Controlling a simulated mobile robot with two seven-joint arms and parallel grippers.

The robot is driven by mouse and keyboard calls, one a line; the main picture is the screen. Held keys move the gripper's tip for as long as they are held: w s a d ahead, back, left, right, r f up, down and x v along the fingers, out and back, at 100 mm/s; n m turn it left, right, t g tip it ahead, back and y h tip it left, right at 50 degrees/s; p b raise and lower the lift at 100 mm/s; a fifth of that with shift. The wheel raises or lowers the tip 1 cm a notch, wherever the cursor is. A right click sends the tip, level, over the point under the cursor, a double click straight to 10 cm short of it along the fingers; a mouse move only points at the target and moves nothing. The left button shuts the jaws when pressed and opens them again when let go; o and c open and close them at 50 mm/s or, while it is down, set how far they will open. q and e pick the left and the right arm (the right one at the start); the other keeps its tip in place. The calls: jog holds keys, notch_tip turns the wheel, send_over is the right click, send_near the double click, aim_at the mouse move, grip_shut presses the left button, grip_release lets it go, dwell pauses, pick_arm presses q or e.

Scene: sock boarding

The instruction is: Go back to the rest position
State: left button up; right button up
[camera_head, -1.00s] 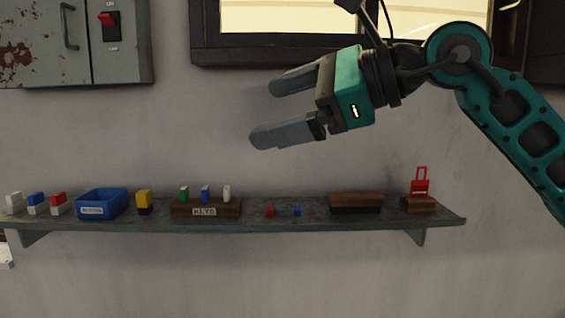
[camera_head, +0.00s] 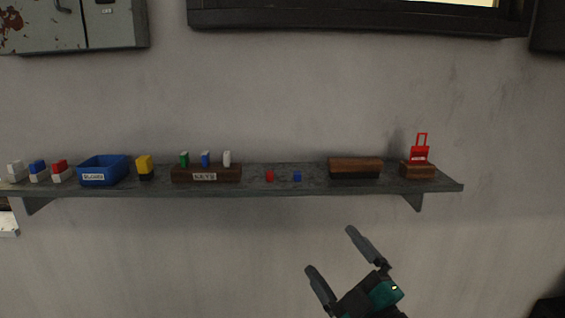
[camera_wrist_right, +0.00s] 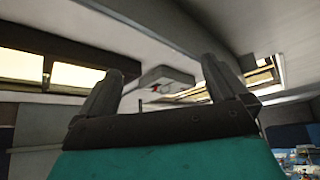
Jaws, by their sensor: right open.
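My right gripper (camera_head: 335,258) is at the bottom of the head view, right of the middle, below the shelf and in front of the wall. Its two grey fingers are spread wide with nothing between them, pointing up and to the left. The right wrist view also shows the open fingers (camera_wrist_right: 155,85) with empty space between them. The rest of the right arm is mostly cut off by the lower edge of the head view. My left gripper is in neither view.
A grey shelf (camera_head: 300,188) crosses the wall. It bears a blue bin (camera_head: 104,172), a yellow-and-black block (camera_head: 145,168), a wooden key holder (camera_head: 230,174), a brown block (camera_head: 355,168) and a red lockout piece (camera_head: 420,152) on a wooden base. A grey cabinet (camera_head: 110,25) hangs upper left.

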jog(key=s+d+f+m+g+h, duration=0.2)
jog(key=s+f+m, duration=0.3)
jog(key=f, duration=0.4)
jog(key=s+d+f+m+g+h, duration=0.3)
jog(key=s+f+m+h, duration=0.1)
jog(key=s+f, duration=0.4)
jog(key=s+d+f+m+g+h, duration=0.2)
jog(key=s+f+m, duration=0.3)
jog(key=f, duration=0.7)
jog(key=shift+s+d+m+g+h, duration=0.3)
jog(key=shift+s+d+g+h, duration=0.15)
jog(key=shift+s+d, duration=0.25)
jog(key=shift+c, duration=0.5)
